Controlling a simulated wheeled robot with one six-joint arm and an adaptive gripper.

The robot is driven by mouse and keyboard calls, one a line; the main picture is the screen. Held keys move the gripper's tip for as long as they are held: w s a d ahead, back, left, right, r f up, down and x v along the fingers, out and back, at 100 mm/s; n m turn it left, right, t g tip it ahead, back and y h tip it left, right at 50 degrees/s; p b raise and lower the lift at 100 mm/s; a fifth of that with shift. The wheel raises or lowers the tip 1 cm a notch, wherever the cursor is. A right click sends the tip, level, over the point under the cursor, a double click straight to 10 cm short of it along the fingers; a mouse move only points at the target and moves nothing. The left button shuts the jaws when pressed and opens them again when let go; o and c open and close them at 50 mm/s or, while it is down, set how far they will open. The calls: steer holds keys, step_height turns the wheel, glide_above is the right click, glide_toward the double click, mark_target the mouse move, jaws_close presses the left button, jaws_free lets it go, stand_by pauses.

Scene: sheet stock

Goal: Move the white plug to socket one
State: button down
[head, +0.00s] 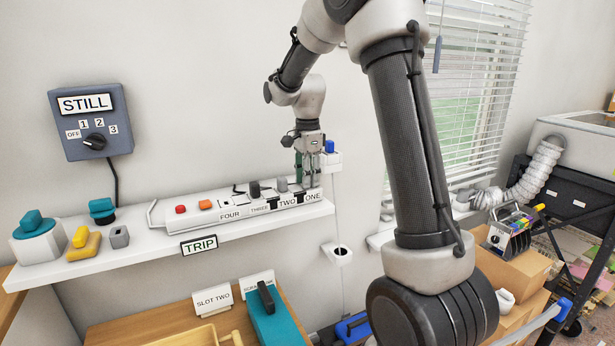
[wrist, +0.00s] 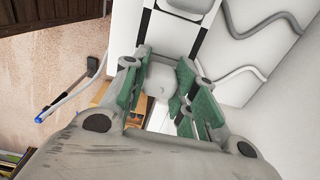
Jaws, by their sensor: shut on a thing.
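My gripper (head: 308,178) is at the right end of the power strip (head: 222,208), over the part labelled ONE. Its green-padded fingers show in the wrist view (wrist: 160,92), shut on a white plug (wrist: 161,76). In the head view the plug is hidden by the fingers. The strip carries labels FOUR, THREE, TWO and ONE from left to right. I cannot tell whether the held plug is in socket one or just above it. A dark plug (head: 255,189) and a grey plug (head: 282,184) stand on the strip left of my gripper.
The shelf (head: 150,249) also holds teal knobs, a yellow block (head: 82,238) and a small grey switch (head: 119,237). A white bracket with a blue piece (head: 329,147) is close right of my gripper. A grey STILL box (head: 91,122) hangs on the wall.

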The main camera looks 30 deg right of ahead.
steer(key=c, duration=2.2)
jaws_free()
steer(key=shift+f, duration=0.2)
steer(key=o, duration=1.1)
steer(key=shift+o, duration=0.7)
steer(key=o, duration=0.4)
steer(key=shift+r, duration=0.1)
steer(key=shift+r, duration=3.5)
